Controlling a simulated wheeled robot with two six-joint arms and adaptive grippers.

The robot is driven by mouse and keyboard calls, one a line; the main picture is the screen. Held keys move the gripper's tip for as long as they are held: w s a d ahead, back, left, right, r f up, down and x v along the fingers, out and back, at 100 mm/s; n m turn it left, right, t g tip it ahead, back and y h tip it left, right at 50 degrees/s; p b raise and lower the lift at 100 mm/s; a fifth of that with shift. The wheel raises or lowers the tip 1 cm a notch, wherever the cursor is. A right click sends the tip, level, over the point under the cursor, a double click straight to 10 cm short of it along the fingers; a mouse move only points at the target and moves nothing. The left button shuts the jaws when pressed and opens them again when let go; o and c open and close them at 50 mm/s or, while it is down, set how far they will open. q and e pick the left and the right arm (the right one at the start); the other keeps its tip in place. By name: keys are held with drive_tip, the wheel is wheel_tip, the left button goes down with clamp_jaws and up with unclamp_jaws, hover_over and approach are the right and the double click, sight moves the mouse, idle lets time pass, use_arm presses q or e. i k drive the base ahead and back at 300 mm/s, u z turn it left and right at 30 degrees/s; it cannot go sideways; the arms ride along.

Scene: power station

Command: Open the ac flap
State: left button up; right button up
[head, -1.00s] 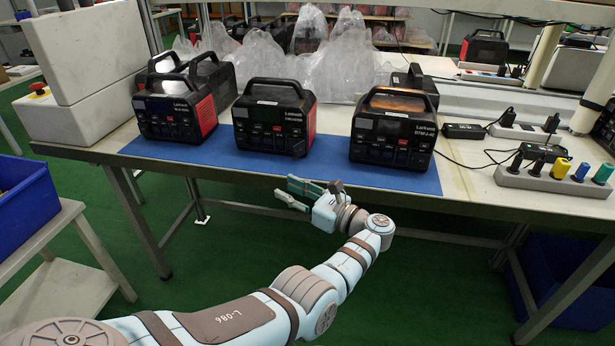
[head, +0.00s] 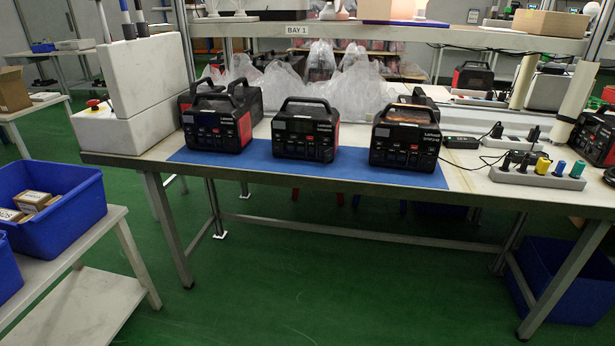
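Three black and red power stations with top handles stand upright in a row on a blue mat (head: 330,173): a left one (head: 215,122), a middle one (head: 305,130) and a right one (head: 405,137). Their front panels face me, with a screen at the top and sockets or covers below. The AC flaps are too small to tell open from closed. Neither of my grippers is in view, and nothing touches the stations.
The mat lies on a workbench (head: 470,190) with clear plastic bags behind. A grey strip (head: 538,178) with coloured plugs and cables lies at the right. A white box (head: 125,125) stands at the left. Blue bins (head: 50,208) sit on a side table. The green floor in front is clear.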

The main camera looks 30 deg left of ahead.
sight(328, 154)
drive_tip(key=k, duration=0.2)
drive_tip(key=u, duration=1.15)
drive_tip(key=i, duration=1.1)
drive_tip(key=z, duration=1.75)
